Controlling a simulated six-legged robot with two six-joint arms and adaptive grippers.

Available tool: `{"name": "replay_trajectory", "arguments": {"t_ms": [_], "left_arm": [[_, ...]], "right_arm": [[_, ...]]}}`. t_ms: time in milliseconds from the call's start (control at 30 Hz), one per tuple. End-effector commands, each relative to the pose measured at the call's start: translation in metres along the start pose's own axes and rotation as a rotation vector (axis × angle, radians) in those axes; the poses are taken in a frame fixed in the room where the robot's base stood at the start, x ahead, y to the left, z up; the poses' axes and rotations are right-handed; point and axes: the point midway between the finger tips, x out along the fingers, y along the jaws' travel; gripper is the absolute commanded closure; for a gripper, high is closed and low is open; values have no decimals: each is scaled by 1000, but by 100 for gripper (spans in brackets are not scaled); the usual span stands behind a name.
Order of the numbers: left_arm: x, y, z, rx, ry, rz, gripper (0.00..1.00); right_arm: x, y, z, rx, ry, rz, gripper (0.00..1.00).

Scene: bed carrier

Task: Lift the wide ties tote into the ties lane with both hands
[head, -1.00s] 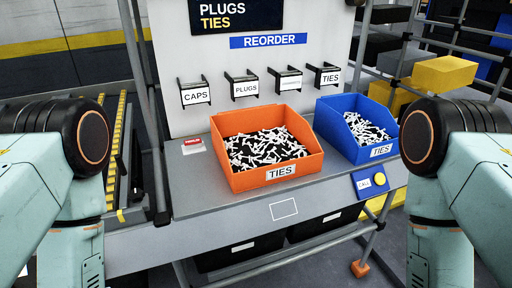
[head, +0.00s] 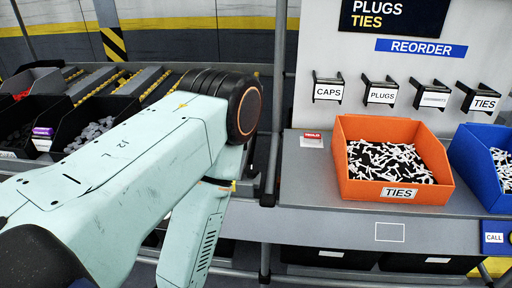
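A wide orange tote (head: 355,186) labelled TIES sits upright on the grey bench (head: 305,180), filled with black and white pieces. A blue tote (head: 469,163), also full of such pieces, stands to its right and is cut by the picture edge. Lanes with yellow roller strips (head: 94,84) lie at the left; I cannot read which is the ties lane. My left arm reaches across the left half in front of the lanes, but its gripper is out of view. My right arm and gripper are out of view.
Black bins (head: 92,158) with grey and dark parts stand in the left lanes. A rack post (head: 275,100) rises between lanes and bench. Small holders labelled CAPS (head: 328,92), PLUGS and TIES hang on the back panel.

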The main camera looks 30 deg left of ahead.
Motion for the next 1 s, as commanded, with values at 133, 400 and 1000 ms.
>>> {"name": "replay_trajectory", "arguments": {"t_ms": [133, 400, 1000], "left_arm": [[0, 0, 0, 0, 0, 0, 41], [0, 0, 0, 0, 0, 0, 41], [0, 0, 0, 0, 0, 0, 69]], "right_arm": [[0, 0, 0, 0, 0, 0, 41], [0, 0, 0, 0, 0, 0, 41], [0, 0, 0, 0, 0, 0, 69]]}}
